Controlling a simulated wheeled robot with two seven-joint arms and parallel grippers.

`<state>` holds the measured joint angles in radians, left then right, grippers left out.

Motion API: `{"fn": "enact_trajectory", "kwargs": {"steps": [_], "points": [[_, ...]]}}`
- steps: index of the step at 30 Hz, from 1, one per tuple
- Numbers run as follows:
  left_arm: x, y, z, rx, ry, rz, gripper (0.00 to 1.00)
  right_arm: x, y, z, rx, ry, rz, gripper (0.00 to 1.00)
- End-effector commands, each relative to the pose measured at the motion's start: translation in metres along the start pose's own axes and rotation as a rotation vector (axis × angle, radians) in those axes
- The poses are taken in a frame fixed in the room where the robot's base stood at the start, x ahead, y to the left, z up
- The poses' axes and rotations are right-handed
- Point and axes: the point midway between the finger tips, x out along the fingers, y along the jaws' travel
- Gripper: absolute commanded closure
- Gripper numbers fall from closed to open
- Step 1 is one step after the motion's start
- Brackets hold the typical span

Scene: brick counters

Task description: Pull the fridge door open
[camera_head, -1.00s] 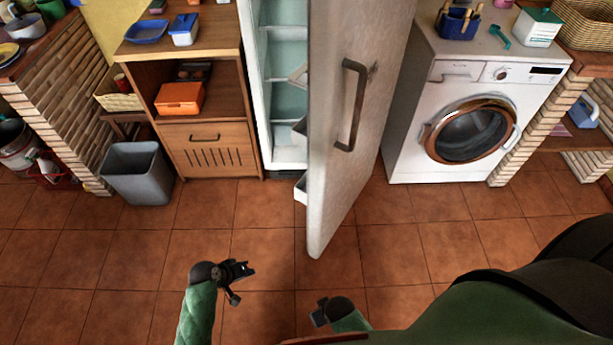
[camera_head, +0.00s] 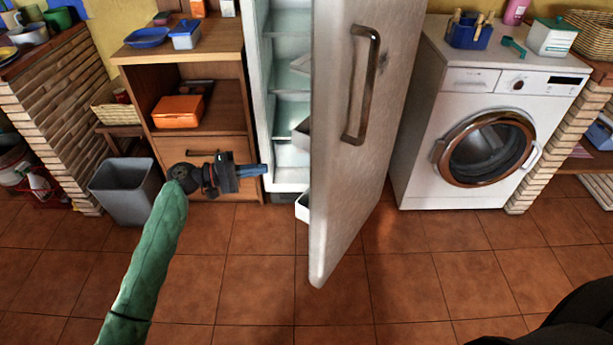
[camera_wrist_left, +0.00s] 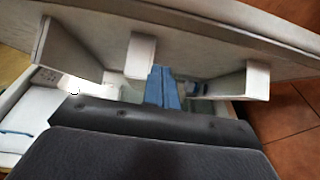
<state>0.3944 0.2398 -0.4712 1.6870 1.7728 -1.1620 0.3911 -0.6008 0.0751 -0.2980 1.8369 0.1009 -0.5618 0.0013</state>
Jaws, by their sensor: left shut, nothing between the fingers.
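The fridge door (camera_head: 352,190) stands swung well open, its outer face with the curved metal handle (camera_head: 364,85) turned to the right. The fridge interior (camera_head: 287,95) shows to the left of the door, with white shelves. My left gripper (camera_head: 264,169) is shut and empty, its blue fingers pointing right at the fridge opening, on the inner side of the door. In the left wrist view the closed blue fingers (camera_wrist_left: 163,88) point toward the inner face of the door (camera_wrist_left: 195,35), between its white door shelves (camera_wrist_left: 140,55). Contact cannot be told. My right gripper is out of view.
A wooden cabinet (camera_head: 199,95) with an orange box (camera_head: 177,111) stands left of the fridge, and a grey bin (camera_head: 126,190) beside it. A washing machine (camera_head: 480,140) stands to the right. The tiled floor (camera_head: 245,290) in front is clear.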

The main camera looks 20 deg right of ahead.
Motion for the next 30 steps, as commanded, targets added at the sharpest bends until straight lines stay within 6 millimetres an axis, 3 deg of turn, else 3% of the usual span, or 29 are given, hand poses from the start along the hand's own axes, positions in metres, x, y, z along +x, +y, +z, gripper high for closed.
{"fn": "enact_trajectory", "kwargs": {"steps": [4,10,25,30], "points": [[0.001,0.013,-0.004,-0.009,-0.024,0.033,1.0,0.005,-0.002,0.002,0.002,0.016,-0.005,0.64],[0.016,0.017,-0.004,-0.013,-0.027,0.039,1.0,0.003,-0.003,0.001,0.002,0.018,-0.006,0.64],[0.101,0.02,-0.001,-0.012,-0.027,0.038,1.0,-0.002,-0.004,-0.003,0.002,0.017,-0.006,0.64],[0.116,0.02,0.016,-0.012,-0.026,0.038,1.0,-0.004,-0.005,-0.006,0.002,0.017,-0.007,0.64]]}}
